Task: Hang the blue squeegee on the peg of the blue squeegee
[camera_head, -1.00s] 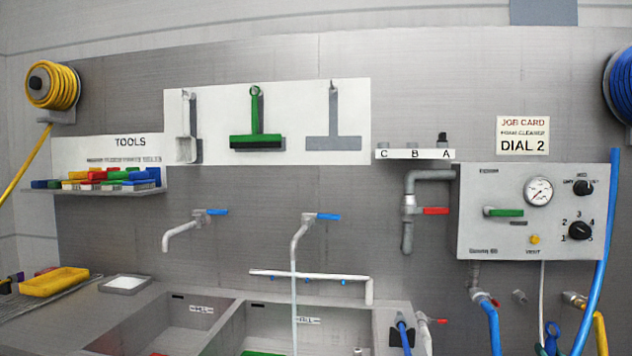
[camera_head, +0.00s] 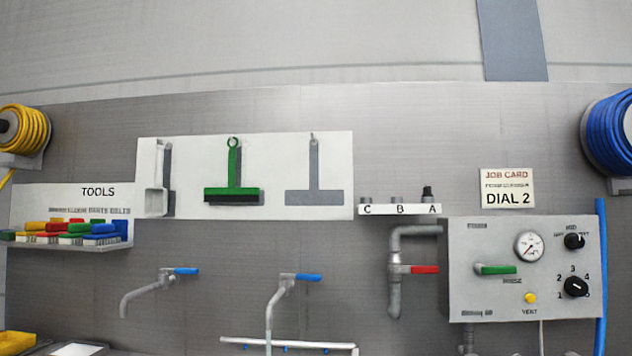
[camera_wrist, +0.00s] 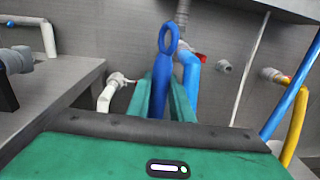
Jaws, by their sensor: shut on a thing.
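The blue squeegee (camera_wrist: 160,72) shows in the wrist view as a blue handle with a ring at its top. My gripper (camera_wrist: 168,92) is shut on this handle, between two teal fingers, with the ring standing clear above them. The squeegee's lower part is hidden. In the head view, the white tool board (camera_head: 272,207) carries an empty grey squeegee outline (camera_head: 314,182) at its right, with a small peg (camera_head: 313,137) at the top. My gripper and the blue squeegee are not in the head view.
A green squeegee (camera_head: 232,180) hangs left of the empty outline, and a white tool (camera_head: 154,172) hangs further left. Below are taps with blue levers (camera_head: 308,277). A control panel (camera_head: 462,290) and grey pipe stand to the right. In the wrist view, a grey counter (camera_wrist: 55,88) is at left.

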